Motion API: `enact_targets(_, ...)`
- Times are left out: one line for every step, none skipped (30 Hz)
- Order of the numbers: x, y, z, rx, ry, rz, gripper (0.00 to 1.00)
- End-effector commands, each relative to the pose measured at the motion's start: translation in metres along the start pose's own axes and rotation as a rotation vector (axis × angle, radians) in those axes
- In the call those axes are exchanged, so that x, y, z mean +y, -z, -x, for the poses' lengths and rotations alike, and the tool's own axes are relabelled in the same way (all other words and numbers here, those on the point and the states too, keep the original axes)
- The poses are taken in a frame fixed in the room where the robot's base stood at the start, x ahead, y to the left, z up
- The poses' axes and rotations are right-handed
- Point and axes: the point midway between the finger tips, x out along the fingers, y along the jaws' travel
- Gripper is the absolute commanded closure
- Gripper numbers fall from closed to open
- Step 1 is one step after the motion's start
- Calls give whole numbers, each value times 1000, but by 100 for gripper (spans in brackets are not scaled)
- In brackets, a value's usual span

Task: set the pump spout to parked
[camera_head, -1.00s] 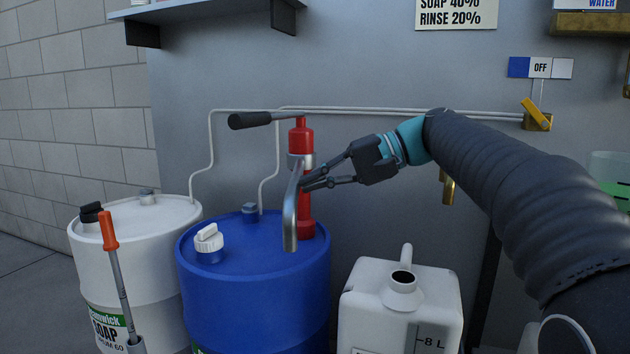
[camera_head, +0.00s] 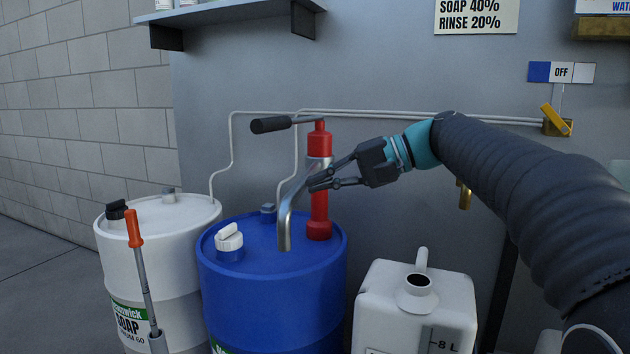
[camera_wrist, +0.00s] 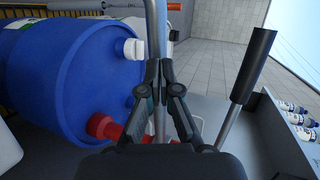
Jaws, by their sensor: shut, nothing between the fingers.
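The pump (camera_head: 319,143) is red with a silver collar and stands upright on the blue drum (camera_head: 240,295). Its silver spout (camera_head: 286,225) runs from the collar toward the front left and bends down over the drum top. My gripper (camera_head: 314,184) is shut and empty, coming from the right with its fingertips against or very near the spout; exact contact cannot be told. In the wrist view the shut fingertips (camera_wrist: 160,72) lie in front of the spout pipe (camera_wrist: 152,25), hiding part of it. The pump's dark-gripped handle (camera_head: 270,125) points left.
A white soap drum (camera_head: 150,240) stands at the left, with an orange-handled tool (camera_head: 134,228) before it. A white jug (camera_head: 410,310) stands right of the blue drum. Thin pipes (camera_head: 400,114) run along the wall behind. A shelf (camera_head: 235,15) hangs above.

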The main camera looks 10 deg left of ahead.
Motion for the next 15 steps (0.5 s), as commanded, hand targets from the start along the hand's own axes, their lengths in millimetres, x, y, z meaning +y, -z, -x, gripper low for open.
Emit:
enact_targets(-4,0,12,5,0,-1,100)
enact_targets(-4,0,18,6,0,-1,100)
enact_targets(-4,-1,26,6,1,-1,100)
enact_targets(-3,-1,32,8,1,-2,100)
enact_targets(-2,-1,38,7,1,-1,100)
enact_targets(-2,-1,47,8,1,-1,100)
enact_targets(-1,-2,53,7,0,-1,100)
enact_targets(-2,-2,60,7,1,-1,100)
enact_targets(-2,-2,68,7,1,-1,100)
enact_targets(-2,-3,74,7,1,0,100)
enact_targets(-2,-3,80,7,1,-1,100)
enact_targets(-2,-3,87,6,1,-1,100)
enact_targets(-2,-3,92,5,1,-1,100)
enact_targets(-2,-4,97,5,1,-1,100)
enact_targets(-2,-4,102,5,1,0,100)
